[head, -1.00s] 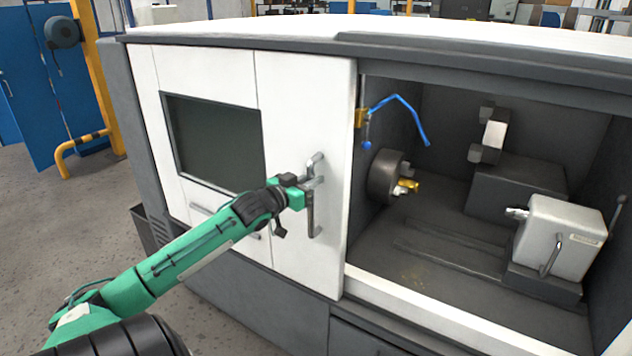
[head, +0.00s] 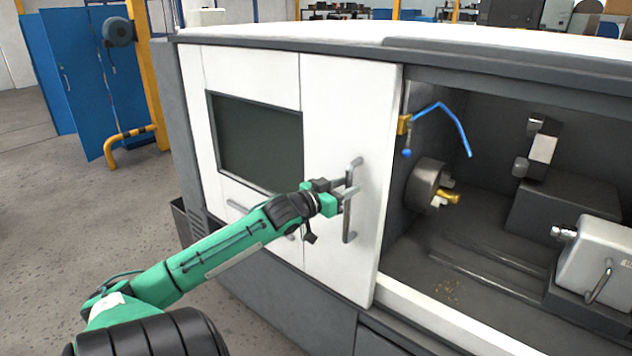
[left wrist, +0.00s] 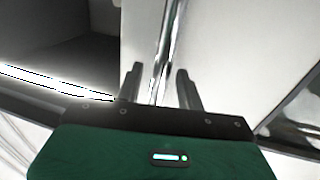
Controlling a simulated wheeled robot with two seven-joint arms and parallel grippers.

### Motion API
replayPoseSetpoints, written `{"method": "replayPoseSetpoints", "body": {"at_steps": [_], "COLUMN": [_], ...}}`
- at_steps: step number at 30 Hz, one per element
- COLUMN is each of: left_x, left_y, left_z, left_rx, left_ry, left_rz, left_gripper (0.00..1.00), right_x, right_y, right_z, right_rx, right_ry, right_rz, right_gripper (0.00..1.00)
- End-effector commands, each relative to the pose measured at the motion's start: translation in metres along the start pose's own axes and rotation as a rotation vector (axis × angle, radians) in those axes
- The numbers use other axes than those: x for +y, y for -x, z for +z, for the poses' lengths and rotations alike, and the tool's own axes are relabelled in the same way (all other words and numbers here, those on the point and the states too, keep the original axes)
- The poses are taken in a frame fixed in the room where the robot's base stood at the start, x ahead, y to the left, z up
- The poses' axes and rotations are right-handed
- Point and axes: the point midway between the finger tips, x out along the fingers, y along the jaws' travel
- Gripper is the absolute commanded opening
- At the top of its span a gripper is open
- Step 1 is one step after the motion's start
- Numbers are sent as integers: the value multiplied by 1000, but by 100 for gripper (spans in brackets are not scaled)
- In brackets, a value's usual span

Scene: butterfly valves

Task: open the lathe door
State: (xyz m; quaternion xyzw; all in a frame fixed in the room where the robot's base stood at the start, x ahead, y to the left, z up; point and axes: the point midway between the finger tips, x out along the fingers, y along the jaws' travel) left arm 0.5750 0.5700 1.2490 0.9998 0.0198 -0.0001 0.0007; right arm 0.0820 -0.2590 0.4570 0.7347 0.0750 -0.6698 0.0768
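The lathe door (head: 340,110) is a white panel with a dark window at its left. It stands slid to the left, with the chuck and work space showing to the right of its edge. Its upright metal handle (head: 347,222) is near that right edge. My left gripper (head: 345,196) is at the handle. In the left wrist view the handle bar (left wrist: 164,60) runs between the two dark fingers (left wrist: 161,88), with a narrow gap seeming to show on each side. The fingers look open around the bar. My right gripper is not in view.
Inside the lathe are the chuck (head: 425,185), a blue hose (head: 445,108) and a grey tailstock (head: 600,260). A yellow guard rail (head: 130,133) and blue cabinets (head: 80,85) stand at the left. The floor to the left of the lathe is clear.

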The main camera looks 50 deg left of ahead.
Motion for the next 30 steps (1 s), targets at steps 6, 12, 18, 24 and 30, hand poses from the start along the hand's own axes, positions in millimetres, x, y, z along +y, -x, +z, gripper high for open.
{"method": "replayPoseSetpoints", "body": {"at_steps": [6, 12, 18, 24, 30], "left_x": [0, 0, 0, 0, 0], "left_y": [26, 48, 71, 93, 111], "left_z": [4, 3, 3, 2, 2], "left_rx": [-3, -3, -3, -2, -1], "left_ry": [0, -1, -2, -1, -1], "left_rz": [0, 0, 0, 1, 0], "left_gripper": [38, 38, 38, 38, 38], "right_x": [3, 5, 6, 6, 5], "right_y": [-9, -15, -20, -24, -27], "right_z": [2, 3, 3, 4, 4], "right_rx": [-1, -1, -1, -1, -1], "right_ry": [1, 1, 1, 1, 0], "right_rz": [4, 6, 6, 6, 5], "right_gripper": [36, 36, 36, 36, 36]}}
